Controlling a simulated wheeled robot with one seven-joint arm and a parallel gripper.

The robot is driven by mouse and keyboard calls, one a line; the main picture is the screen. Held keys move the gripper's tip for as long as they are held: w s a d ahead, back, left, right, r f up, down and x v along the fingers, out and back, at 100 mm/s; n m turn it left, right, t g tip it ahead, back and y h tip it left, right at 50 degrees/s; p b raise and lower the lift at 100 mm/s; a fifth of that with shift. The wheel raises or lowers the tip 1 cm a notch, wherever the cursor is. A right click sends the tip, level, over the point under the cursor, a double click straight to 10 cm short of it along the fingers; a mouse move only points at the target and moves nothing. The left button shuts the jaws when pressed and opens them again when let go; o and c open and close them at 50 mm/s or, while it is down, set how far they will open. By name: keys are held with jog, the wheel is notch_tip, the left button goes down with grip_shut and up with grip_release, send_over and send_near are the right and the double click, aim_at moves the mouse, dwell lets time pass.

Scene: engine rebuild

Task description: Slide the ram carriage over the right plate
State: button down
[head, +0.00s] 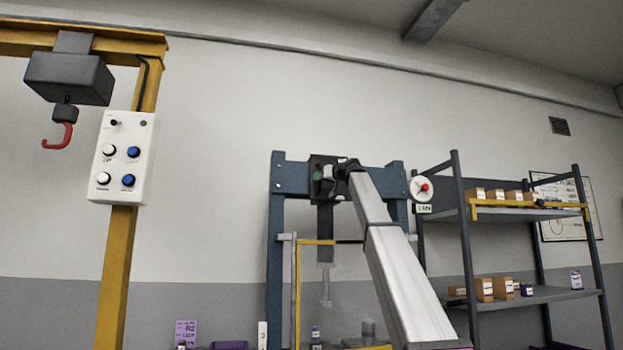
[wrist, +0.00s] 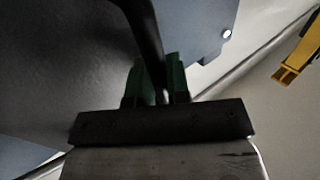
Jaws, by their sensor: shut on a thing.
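The ram carriage (head: 318,190) is a dark block on the blue crossbeam (head: 291,177) of the press frame, a little left of the beam's middle. A grey ram (head: 325,235) hangs below it. My gripper (wrist: 160,80) is at the carriage's front, with its green fingers shut on a dark bar-like handle (wrist: 146,30) in the wrist view. My wrist hides part of the carriage and beam in the head view. I cannot make out the right plate; the press bed is mostly below the picture and behind my arm.
A round white dial with a red centre (head: 424,188) is at the beam's right end. A shelf rack (head: 520,215) with boxes stands to the right. A yellow hoist post (head: 118,265) with a control box (head: 124,158) and red hook (head: 58,138) stands left.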

jog(key=w+d, duration=0.1)
jog(key=d, duration=0.5)
jog(key=w+d, duration=0.2)
jog(key=d, duration=0.4)
jog(key=w+d, duration=0.2)
jog(key=d, duration=0.5)
jog(key=shift+w, duration=0.25)
jog(key=c, duration=1.1)
grip_release()
jog(key=shift+d, duration=0.15)
jog(key=v, duration=1)
jog(key=shift+s+d, duration=0.25)
jog(key=shift+s, duration=0.05)
